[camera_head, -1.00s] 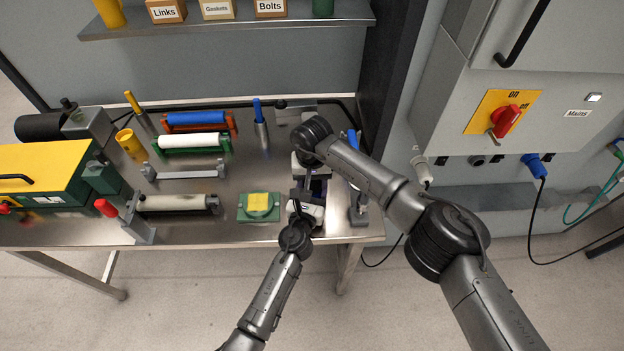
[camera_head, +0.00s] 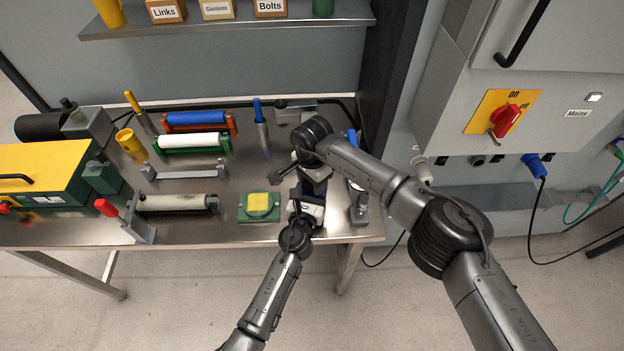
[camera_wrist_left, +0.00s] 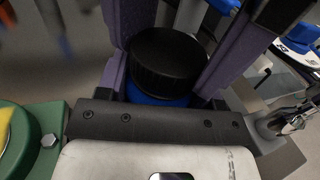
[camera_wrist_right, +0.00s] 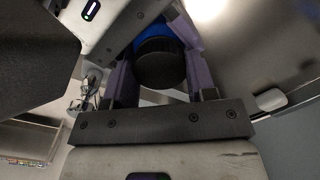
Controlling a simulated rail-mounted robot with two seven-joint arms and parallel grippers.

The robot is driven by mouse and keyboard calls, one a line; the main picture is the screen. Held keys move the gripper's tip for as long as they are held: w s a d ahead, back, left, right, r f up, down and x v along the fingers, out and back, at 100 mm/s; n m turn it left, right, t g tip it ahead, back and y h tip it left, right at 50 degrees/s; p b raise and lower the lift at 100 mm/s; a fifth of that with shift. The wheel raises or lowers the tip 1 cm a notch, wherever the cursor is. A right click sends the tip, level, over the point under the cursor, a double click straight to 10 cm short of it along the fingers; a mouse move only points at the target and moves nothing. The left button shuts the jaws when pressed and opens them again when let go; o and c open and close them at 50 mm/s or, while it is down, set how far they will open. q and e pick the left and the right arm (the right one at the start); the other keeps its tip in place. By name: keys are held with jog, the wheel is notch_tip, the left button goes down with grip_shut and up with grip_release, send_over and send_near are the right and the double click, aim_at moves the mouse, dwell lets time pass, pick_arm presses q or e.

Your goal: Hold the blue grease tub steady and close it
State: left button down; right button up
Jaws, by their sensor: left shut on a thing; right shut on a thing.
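The blue grease tub shows between the purple fingers of my left gripper in the left wrist view (camera_wrist_left: 150,98). Its black ribbed lid (camera_wrist_left: 168,62) sits at the top of it; I cannot tell how tightly it is seated. The right wrist view shows the lid (camera_wrist_right: 160,66) between the fingers of my right gripper, with the blue of the tub (camera_wrist_right: 155,33) beyond. In the head view my left gripper (camera_head: 306,207) is at the table's front right, shut on the tub. My right gripper (camera_head: 313,184) is directly above, shut on the lid. Both grippers hide the tub there.
A green block with a yellow pad (camera_head: 259,206) stands just left of the grippers. A grey stand with a blue part (camera_head: 358,205) is close on the right. The table's front edge is close.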

jog(key=o, duration=1)
jog(key=shift+s, duration=0.1)
jog(key=shift+r, duration=2.25)
jog(key=shift+c, duration=0.3)
notch_tip(320, 180, up, 4)
jog(key=n, duration=0.5)
jog(key=shift+f, duration=0.25)
jog(key=shift+a+f, duration=0.1)
jog(key=shift+f, duration=0.05)
